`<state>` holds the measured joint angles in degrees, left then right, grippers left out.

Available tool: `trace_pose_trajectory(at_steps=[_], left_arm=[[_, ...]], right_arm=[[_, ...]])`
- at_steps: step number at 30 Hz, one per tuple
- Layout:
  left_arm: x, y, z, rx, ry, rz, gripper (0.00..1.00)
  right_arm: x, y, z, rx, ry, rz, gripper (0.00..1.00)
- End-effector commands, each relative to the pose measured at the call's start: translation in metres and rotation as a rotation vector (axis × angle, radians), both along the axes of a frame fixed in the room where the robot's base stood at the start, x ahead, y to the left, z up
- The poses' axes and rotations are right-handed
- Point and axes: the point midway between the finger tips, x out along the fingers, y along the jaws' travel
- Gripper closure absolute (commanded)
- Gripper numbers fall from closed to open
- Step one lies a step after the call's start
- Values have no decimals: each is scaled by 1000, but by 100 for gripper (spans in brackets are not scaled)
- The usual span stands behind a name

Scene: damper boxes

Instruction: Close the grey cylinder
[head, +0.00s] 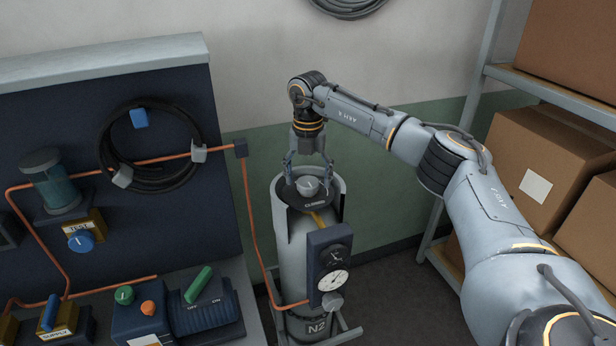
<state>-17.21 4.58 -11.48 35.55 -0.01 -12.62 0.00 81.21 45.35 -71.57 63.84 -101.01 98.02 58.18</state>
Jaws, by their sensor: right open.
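The grey cylinder (293,250) stands upright in a grey frame in the middle, marked N2 near its base. A collar rises around its top, and a grey valve knob (308,186) on a dark round plate sits inside the collar. A dark gauge box with two dials (331,268) is on its front right. My right gripper (307,178) points down over the cylinder's top, its open fingers on either side of the knob. Whether the fingers touch the knob I cannot tell. My left gripper is out of view.
A dark blue panel (60,110) at left carries a coiled black hose (150,187) and copper pipe. A bench below it holds a green-handled switch (198,285) and several knobs. Shelves with cardboard boxes (535,160) stand at right. The green-and-grey wall is close behind the cylinder.

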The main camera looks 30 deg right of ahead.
Motion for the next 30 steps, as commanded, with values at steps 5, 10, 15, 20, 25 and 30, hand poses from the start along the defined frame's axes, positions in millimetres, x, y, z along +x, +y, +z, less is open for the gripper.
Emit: trace_pose_trajectory(at_steps=[5, 10, 15, 20, 25, 30], left_arm=[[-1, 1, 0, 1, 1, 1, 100], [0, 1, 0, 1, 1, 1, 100], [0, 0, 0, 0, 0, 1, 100], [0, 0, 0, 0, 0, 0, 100], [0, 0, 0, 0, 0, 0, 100], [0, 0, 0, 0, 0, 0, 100]], right_arm=[[0, 0, 6, 0, -1, 1, 25], [1, 0, 34, 1, -3, 0, 25], [1, 1, 72, 1, -3, 1, 25], [0, 0, 100, 1, -2, 0, 25], [0, 0, 116, 0, 0, 0, 25], [0, 0, 120, 1, 1, 0, 25]])
